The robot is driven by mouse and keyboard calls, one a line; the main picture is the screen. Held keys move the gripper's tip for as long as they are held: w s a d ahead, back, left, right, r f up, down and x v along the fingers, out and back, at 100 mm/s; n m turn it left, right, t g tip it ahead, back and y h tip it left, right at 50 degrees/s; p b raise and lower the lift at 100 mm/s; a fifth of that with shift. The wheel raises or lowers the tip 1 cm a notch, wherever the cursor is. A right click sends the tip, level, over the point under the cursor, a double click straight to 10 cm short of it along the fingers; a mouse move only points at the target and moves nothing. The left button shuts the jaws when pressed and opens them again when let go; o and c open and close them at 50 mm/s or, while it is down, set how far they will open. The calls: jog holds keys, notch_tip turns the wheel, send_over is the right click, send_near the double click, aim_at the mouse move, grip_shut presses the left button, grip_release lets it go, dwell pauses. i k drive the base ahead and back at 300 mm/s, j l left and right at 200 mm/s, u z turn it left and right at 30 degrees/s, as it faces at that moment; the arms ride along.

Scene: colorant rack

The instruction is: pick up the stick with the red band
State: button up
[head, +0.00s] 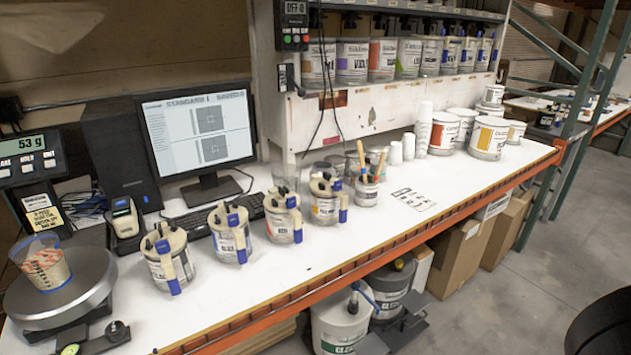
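A small tin (367,192) stands on the white bench right of the middle. Several sticks stand up out of it. One wooden stick (361,154) leans slightly left, and another wooden stick (380,163) leans right. Small red and blue marks show near the tin's rim, but they are too small to tell which stick bears the red band. The lower ends of the sticks are hidden inside the tin. My gripper is not in view.

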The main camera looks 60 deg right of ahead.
aim_at(383, 154)
jog(key=z, duration=1.65)
